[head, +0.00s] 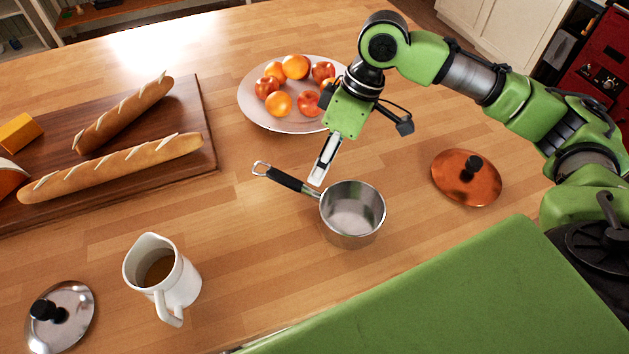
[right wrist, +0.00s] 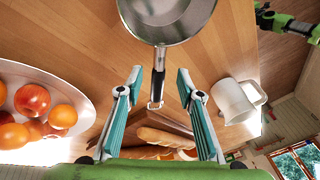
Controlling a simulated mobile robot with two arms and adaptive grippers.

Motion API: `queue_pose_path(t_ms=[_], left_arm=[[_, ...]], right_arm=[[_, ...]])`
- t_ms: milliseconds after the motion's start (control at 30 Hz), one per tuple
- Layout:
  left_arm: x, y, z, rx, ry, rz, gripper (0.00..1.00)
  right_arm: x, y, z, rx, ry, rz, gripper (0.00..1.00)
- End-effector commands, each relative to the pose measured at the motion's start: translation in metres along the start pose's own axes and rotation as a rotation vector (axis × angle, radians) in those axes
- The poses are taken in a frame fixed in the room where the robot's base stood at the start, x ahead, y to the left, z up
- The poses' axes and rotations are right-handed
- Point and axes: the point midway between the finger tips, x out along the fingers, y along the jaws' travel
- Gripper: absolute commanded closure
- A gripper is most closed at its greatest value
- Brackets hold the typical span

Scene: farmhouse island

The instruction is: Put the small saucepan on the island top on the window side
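The small saucepan (head: 352,215) is a steel pan with a black handle, upright on the wooden island top (head: 240,215) near the front edge. Its handle points to the upper left in the head view. In the right wrist view the saucepan (right wrist: 166,18) is at the top. My right gripper (head: 317,181) is just above the handle. In the right wrist view the gripper (right wrist: 159,78) is open, with the handle showing between its fingers, not clasped. A green and black arm part at the upper right of that view seems to be my left arm; its fingers are not clear.
A fruit plate (head: 260,117) stands behind the saucepan, a copper lid (head: 451,185) to its right. A white pitcher (head: 180,283) and a steel lid (head: 75,325) are at front left; a bread board (head: 205,130) is behind them. Windows (right wrist: 297,160) show at lower right.

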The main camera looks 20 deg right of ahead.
Motion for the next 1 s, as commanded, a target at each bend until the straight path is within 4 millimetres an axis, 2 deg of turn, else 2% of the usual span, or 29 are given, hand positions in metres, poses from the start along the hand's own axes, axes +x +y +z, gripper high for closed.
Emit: queue_pose_path(t_ms=[100, 233, 800, 867, 1000], left_arm=[[0.003, 0.0, 0.0, 0.0, 0.0, 0.0, 0.6], [0.004, 0.0, 0.0, 0.0, 0.0, 0.0, 0.6], [0.003, 0.0, 0.0, 0.0, 0.0, 0.0, 0.6], [0.0, 0.0, 0.0, 0.0, 0.0, 0.0, 0.6], [-0.023, 0.0, -0.002, 0.0, 0.0, 0.0, 0.6]], right_arm=[[-0.019, 0.001, 0.0, 0.001, 0.002, 0.002, 0.66], [-0.032, 0.0, 0.0, 0.0, 0.001, 0.0, 0.66], [-0.036, 0.0, 0.0, 0.0, 0.0, -0.001, 0.66], [-0.039, -0.001, -0.001, 0.0, 0.0, 0.0, 0.66], [-0.061, -0.006, -0.007, 0.0, 0.0, 0.0, 0.66]])
